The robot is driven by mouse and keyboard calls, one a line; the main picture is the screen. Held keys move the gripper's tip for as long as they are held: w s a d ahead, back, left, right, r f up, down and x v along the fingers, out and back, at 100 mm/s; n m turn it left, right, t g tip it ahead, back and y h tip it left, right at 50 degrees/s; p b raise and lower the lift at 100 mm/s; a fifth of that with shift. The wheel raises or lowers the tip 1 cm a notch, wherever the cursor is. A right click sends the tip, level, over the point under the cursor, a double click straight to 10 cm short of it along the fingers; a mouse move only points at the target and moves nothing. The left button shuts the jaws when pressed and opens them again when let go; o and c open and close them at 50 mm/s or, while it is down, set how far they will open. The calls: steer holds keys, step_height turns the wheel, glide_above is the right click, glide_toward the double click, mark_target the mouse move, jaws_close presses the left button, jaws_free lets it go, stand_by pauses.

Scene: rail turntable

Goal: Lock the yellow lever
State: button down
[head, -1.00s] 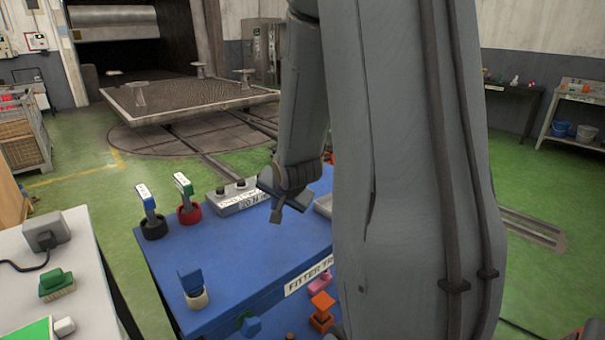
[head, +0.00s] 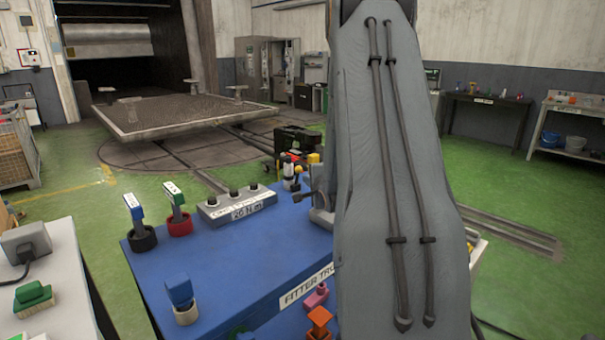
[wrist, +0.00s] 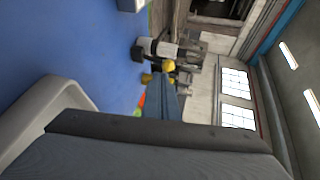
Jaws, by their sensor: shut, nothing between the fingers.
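A small yellow part (head: 313,158) shows just past the far edge of the blue table, left of my arm; it is too small to tell whether it is the yellow lever or how it is set. Yellow parts (wrist: 168,66) also show in the wrist view, just beyond my fingers. In the wrist view my gripper (wrist: 164,98) is shut and empty, apart from the yellow parts in the picture.
The blue table (head: 235,265) holds a grey box with knobs (head: 236,204), a blue-handled tool (head: 138,222), a green-handled tool (head: 177,210) and a blue block in a pale cup (head: 181,298). A white table (head: 60,290) stands left. Green floor beyond is partly open.

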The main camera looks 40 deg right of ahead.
mark_target(298, 168)
steer(key=x, duration=0.4)
steer(key=r+p+x, duration=0.1)
steer(key=x, duration=0.1)
steer(key=shift+w+d+f, duration=0.1)
steer(key=shift+w+d, duration=0.05)
steer(key=shift+w, duration=0.3)
steer(key=shift+w+r+p, duration=0.2)
steer(key=shift+w+r, duration=0.2)
steer(key=shift+w, duration=0.2)
steer(key=shift+w+r+p, duration=0.2)
steer(key=shift+w+r, duration=0.15)
steer(key=shift+w, duration=0.2)
steer(key=shift+s, duration=0.15)
